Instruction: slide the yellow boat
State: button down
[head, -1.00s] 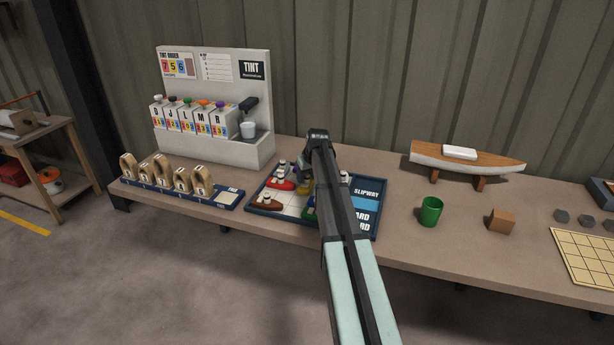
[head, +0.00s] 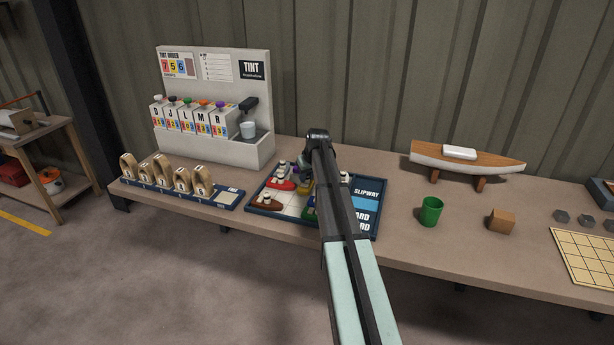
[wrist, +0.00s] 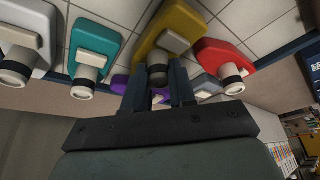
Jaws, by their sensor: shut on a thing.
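The yellow boat (wrist: 178,28) is at the top middle of the wrist view, on the pale gridded board. My gripper (wrist: 160,84) is shut on its dark-capped funnel. My gripper (head: 301,172) is low over the tray there, partly hidden.
In the wrist view a red boat (wrist: 220,58) is right of the yellow one, a teal boat (wrist: 92,40) left, a white boat (wrist: 30,25) further left and a purple boat (wrist: 120,84) near the fingers. A green cup (head: 431,212) stands right of the tray.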

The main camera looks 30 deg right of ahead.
jog(key=s+a, duration=0.9)
jog(key=shift+s, duration=0.1)
jog(key=shift+a, duration=0.1)
jog(key=c, duration=1.2)
grip_release()
jog(key=shift+o, duration=1.4)
jog(key=v, duration=1.3)
jog(key=shift+s+r, duration=0.15)
jog(key=shift+r, duration=0.15)
